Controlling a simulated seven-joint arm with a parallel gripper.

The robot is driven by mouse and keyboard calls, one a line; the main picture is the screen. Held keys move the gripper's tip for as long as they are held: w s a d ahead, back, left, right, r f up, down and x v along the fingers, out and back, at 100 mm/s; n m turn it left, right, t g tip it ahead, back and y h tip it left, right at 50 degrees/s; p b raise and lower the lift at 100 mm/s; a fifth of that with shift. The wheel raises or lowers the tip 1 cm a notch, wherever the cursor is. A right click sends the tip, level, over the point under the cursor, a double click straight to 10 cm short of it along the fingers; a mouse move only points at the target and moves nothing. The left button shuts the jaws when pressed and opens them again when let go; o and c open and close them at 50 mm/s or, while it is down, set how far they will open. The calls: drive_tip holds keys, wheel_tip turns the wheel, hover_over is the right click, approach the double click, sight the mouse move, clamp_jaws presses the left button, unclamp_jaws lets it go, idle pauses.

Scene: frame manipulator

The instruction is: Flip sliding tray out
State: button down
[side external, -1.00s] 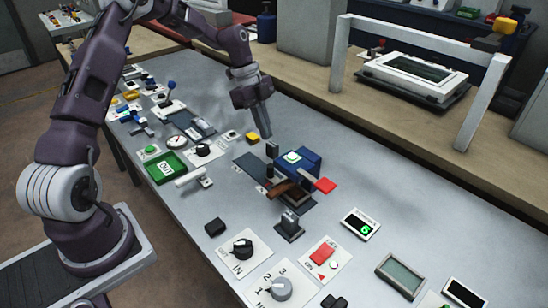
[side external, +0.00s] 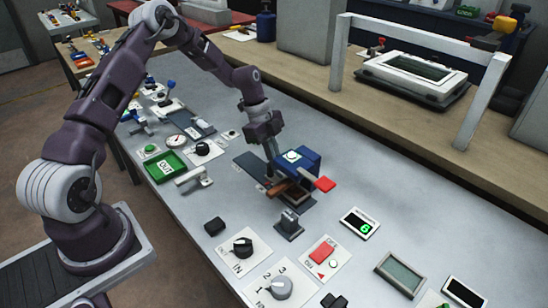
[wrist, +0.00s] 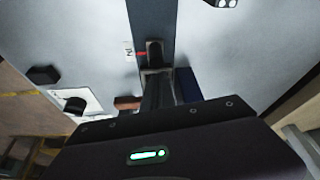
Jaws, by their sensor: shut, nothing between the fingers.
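A dark flat rail (side external: 250,165) lies on the grey table, with a blue block (side external: 305,162) on its right part. A brown piece (side external: 283,190) and a red tab (side external: 324,184) stick out by the block. In the wrist view, a black upright handle (wrist: 154,50) stands on the dark strip (wrist: 151,15), beside a small white label (wrist: 128,51) and a red mark. My gripper (side external: 271,162) is shut and empty, pointing down at the left side of the blue block. Its fingers (wrist: 158,85) are close to the handle; I cannot tell whether they touch.
A green tray marked OUT (side external: 166,164) and a white bar handle (side external: 194,180) lie to the left. A small grey-black stand (side external: 289,224), a black block (side external: 215,226) and dial panels (side external: 238,250) stand in front. The table behind the blue block is clear.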

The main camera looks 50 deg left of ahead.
drive_tip(key=a, duration=1.2)
drive_tip(key=shift+a, duration=0.45)
drive_tip(key=v, duration=1)
drive_tip(key=shift+d, duration=0.3)
drive_tip(key=shift+r, duration=0.1)
drive_tip(key=s+d+r+n+y, duration=0.25)
drive_tip(key=s+d+r, duration=0.25)
drive_tip(key=d+r, duration=0.35)
drive_tip(key=s+d+r+n+y, duration=0.2)
drive_tip(key=s+d+r+n, duration=0.25)
drive_tip(key=d+r, duration=0.4)
drive_tip(key=s+d+n+t, duration=0.2)
drive_tip(key=s+d+n, duration=0.2)
drive_tip(key=s, duration=0.6)
drive_tip(key=s+d+n+t, duration=0.2)
drive_tip(key=s+d+n, duration=0.2)
drive_tip(key=s, duration=0.7)
drive_tip(key=shift+r+n+t, duration=0.25)
drive_tip(key=shift+n+t, duration=0.15)
